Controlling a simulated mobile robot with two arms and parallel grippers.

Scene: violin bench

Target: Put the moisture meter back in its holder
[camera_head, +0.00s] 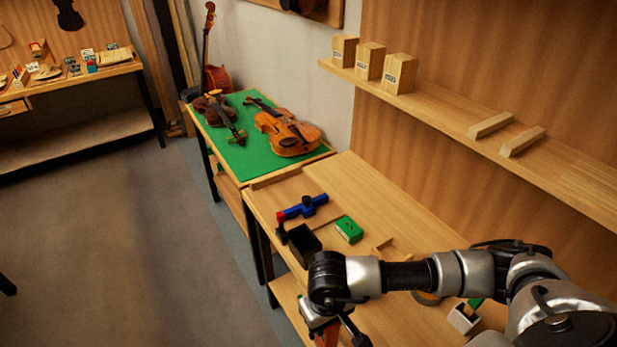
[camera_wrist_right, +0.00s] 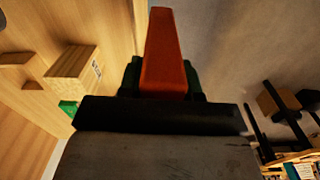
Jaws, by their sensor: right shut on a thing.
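My right gripper (camera_head: 333,327) is at the bottom of the head view, low by the bench's front edge. It is shut on an orange-red tapered thing, which I take to be the moisture meter (camera_head: 327,336). In the right wrist view the meter (camera_wrist_right: 165,55) sticks out from between the dark fingers (camera_wrist_right: 163,80). Its gripped part is hidden. A black open-topped box (camera_head: 303,244), which looks like the holder, stands on the bench near its front edge, beyond the gripper and apart from it. My left gripper is not in view.
A blue and red clamp-like tool (camera_head: 302,208) and a green box (camera_head: 349,229) are near the black box. The bench top (camera_head: 375,195) is clear further back. Violins lie on the green table (camera_head: 238,158).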

